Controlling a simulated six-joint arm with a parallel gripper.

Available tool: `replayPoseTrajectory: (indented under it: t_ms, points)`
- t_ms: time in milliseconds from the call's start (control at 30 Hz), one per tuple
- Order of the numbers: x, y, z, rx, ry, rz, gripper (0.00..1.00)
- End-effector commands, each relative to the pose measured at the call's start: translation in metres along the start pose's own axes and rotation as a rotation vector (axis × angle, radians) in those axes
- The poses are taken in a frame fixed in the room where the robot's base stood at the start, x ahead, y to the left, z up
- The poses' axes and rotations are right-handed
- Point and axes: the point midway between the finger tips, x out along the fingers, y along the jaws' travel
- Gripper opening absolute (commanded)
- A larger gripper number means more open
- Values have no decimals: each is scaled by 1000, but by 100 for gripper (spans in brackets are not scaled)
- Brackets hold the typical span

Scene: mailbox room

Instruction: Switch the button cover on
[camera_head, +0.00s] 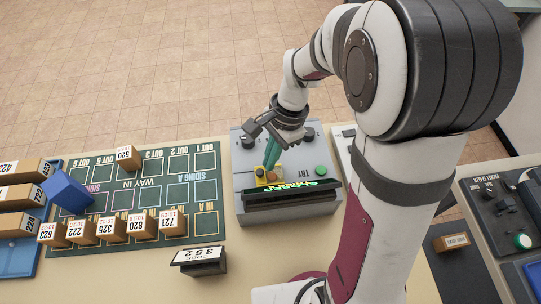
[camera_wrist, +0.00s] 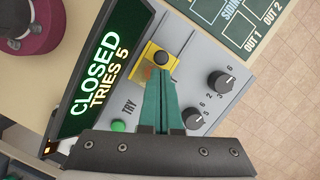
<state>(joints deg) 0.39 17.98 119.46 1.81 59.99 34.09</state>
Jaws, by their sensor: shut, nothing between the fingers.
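A small yellow-framed fixture (camera_head: 262,184) sits on the grey control box (camera_head: 290,210). I cannot tell how the cover stands. My gripper (camera_head: 269,166) is over the box with its teal fingers together and empty. In the wrist view the closed fingertips of my gripper (camera_wrist: 162,80) are right by the yellow frame; whether they touch it is unclear.
A lit display (camera_wrist: 105,65) reads "CLOSED TRIES 5". A green TRY button (camera_wrist: 118,125) and two dark dials (camera_wrist: 220,82) are near the fingers. Left are a green siding board (camera_head: 125,190), wooden numbered blocks (camera_head: 112,230) and a blue block (camera_head: 68,192). A "352" sign (camera_head: 200,256) stands in front.

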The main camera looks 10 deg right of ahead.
Motion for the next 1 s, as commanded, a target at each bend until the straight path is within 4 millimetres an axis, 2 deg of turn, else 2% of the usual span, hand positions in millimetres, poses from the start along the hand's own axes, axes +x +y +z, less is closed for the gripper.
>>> replayPoseTrajectory:
  t_ms: [167, 400, 500, 867, 1000]
  points:
    - [1, -2, 3, -2, 0, 0, 0]
    - [10, -21, 38, -5, 2, 2, 0]
    - [12, -24, 45, -3, 1, 2, 0]
    - [12, -25, 46, 0, 0, 2, 0]
    - [4, -26, 32, 3, 1, -1, 0]
